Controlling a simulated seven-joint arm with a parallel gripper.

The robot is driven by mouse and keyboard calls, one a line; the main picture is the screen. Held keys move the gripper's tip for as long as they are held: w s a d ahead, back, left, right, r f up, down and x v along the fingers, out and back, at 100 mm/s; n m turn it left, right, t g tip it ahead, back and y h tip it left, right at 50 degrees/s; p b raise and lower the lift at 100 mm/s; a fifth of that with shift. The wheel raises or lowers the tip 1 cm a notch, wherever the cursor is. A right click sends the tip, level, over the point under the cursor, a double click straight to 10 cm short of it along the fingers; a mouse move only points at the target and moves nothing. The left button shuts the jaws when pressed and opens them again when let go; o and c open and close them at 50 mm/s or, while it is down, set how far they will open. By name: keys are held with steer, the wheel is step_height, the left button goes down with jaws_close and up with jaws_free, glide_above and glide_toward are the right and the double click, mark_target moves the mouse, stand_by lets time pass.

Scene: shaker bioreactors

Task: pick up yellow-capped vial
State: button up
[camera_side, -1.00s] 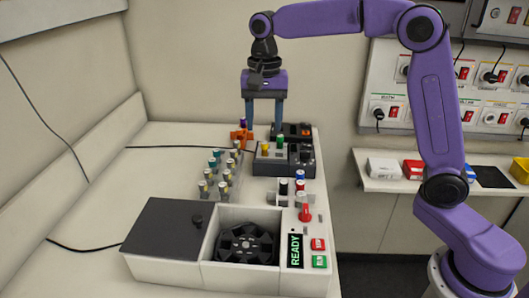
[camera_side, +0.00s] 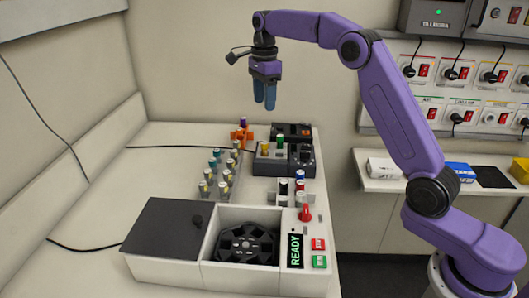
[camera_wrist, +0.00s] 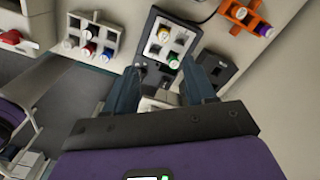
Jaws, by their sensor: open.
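The yellow-capped vial (camera_side: 265,149) stands upright in a dark block (camera_side: 268,166), beside a green-capped vial (camera_side: 280,141). In the wrist view, a yellow-ringed cap (camera_wrist: 163,35) shows in the dark block, beyond my fingers. My gripper (camera_side: 264,103) is open and empty, pointing down, well above the block and apart from the vial. Its two blue fingers (camera_wrist: 160,72) show in the wrist view with a gap between them.
A rack (camera_side: 226,186) of several vials stands left. A smaller rack (camera_side: 284,196) is in front, near the shaker unit (camera_side: 212,255) with its dark lid.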

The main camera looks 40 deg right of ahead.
glide_above(264, 142)
steer(key=f, duration=0.9)
steer(key=shift+s+a+f, duration=0.2)
steer(key=shift+s+f, duration=0.1)
steer(key=shift+s, duration=0.05)
steer(key=shift+w+d+f, duration=0.1)
steer(key=shift+w+f, duration=0.05)
steer(key=shift+f, duration=1.15)
steer(key=shift+w+d+f, duration=0.1)
steer(key=shift+f, duration=1.2)
steer(key=shift+c, duration=0.3)
steer(key=c, duration=0.8)
